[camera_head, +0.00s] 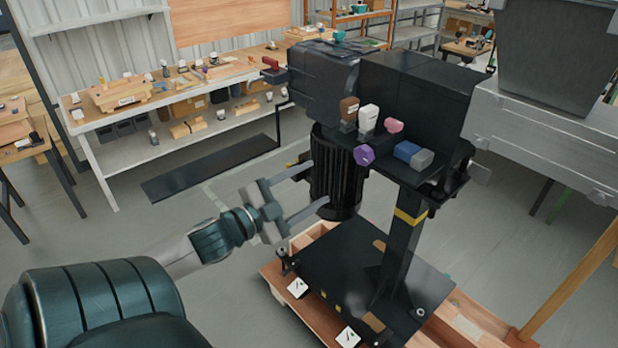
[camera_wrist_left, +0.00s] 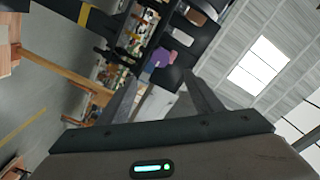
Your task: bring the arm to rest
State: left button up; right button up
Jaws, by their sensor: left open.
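My left arm comes in from the lower left in the head view. My left gripper (camera_head: 312,188) is open, its two fingers spread apart beside the black ribbed cylinder (camera_head: 338,172) of the screw feeder. I cannot tell whether a finger touches the cylinder. In the left wrist view the gripper (camera_wrist_left: 160,92) shows its two fingers apart with nothing held between them. The screw feeder's black housing (camera_head: 412,88) stands above the cylinder on a black post (camera_head: 404,245). My right gripper does not show.
A purple knob (camera_head: 364,155) and other coloured parts sit on the feeder's front. Its black base plate (camera_head: 345,262) rests on a wooden bench (camera_head: 273,272). A workbench (camera_head: 160,98) with several wooden items stands behind left. Open grey floor (camera_head: 130,235) lies left of the feeder.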

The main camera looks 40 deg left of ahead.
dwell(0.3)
pick_arm(q)
jog(key=s+a+f+n+g+y, duration=0.1)
jog(key=a+f+n+g, duration=0.15)
jog(key=f, duration=0.75)
jog(key=s+a+f+n+g+y, duration=0.1)
jog(key=a+f, duration=0.3)
jog(key=f, duration=0.7)
jog(key=s+a+f+n+g+y, duration=0.1)
jog(key=a+f+n+g+y, duration=0.15)
jog(key=f, duration=0.75)
jog(key=s+d+f+n+g, duration=0.1)
jog(key=s+f, duration=0.3)
jog(key=f, duration=0.4)
jog(key=s+d+f+g+b, duration=0.1)
jog(key=s+d+f+g, duration=0.15)
jog(key=f, duration=0.55)
jog(key=s+d+f+n, duration=0.1)
jog(key=s+f, duration=0.3)
jog(key=f, duration=0.4)
jog(key=s+d+f+g+h, duration=0.1)
jog(key=s+d+f+g, duration=0.2)
jog(key=s+d+f, duration=0.8)
jog(key=s+d+f+n+g+h, duration=0.1)
jog(key=s+d+f+g, duration=0.3)
jog(key=s+d+f, duration=0.7)
jog(key=s+f+h+b, duration=0.1)
jog(key=s, duration=0.6)
jog(key=shift+d, duration=0.3)
